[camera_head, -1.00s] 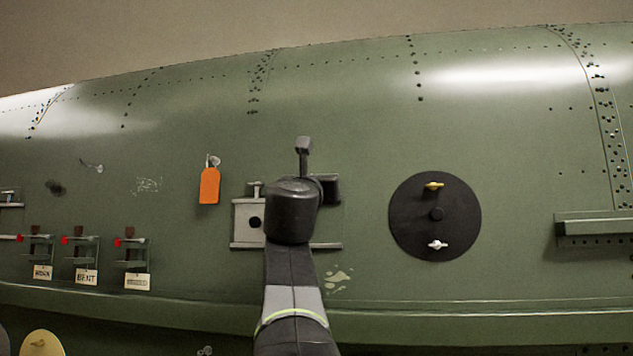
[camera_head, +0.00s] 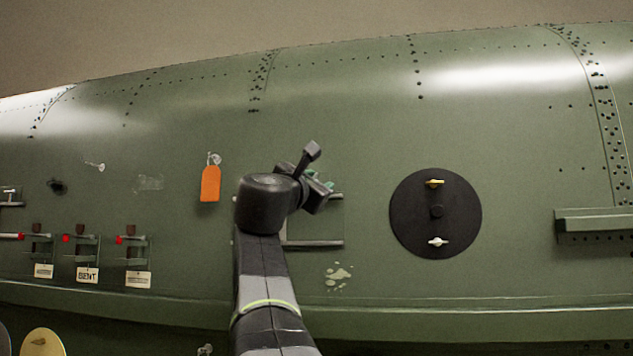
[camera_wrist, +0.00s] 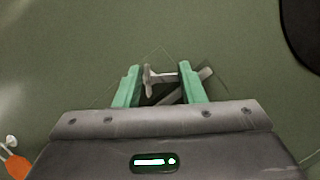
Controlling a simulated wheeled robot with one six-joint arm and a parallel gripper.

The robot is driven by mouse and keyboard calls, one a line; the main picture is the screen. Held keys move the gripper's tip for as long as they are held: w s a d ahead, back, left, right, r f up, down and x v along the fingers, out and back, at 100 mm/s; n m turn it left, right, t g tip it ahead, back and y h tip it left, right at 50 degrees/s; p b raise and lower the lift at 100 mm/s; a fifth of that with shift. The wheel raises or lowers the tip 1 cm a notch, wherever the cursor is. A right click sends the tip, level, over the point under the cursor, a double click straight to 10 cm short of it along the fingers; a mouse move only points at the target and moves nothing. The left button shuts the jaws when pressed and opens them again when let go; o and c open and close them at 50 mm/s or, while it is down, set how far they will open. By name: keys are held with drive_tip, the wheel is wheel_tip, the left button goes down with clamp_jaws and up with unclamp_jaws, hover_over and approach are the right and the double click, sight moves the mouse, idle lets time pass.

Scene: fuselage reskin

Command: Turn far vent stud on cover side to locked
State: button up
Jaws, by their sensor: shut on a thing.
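My gripper (camera_head: 322,184) is at the upper right of a railed vent frame in the middle of the green fuselage side. In the wrist view, its two green fingers (camera_wrist: 160,86) are shut on a small grey T-shaped stud (camera_wrist: 149,77). A diagonal grey strip (camera_wrist: 195,88) and a dark gap lie just behind the stud. The frame's lower rail (camera_head: 315,243) shows below my gripper; my arm hides the frame's left part. The stud's lock marking, if any, cannot be read.
An orange tag (camera_head: 210,184) hangs to the left. Several red-tipped latches with labels, one reading BENT (camera_head: 87,275), stand far left.

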drive_tip(key=shift+m+h, duration=0.3)
drive_tip(key=shift+m, duration=0.2)
drive_tip(key=o, duration=1)
drive_tip(key=shift+f+g, duration=0.1)
drive_tip(key=shift+g, duration=0.2)
drive_tip(key=shift+n, duration=0.3)
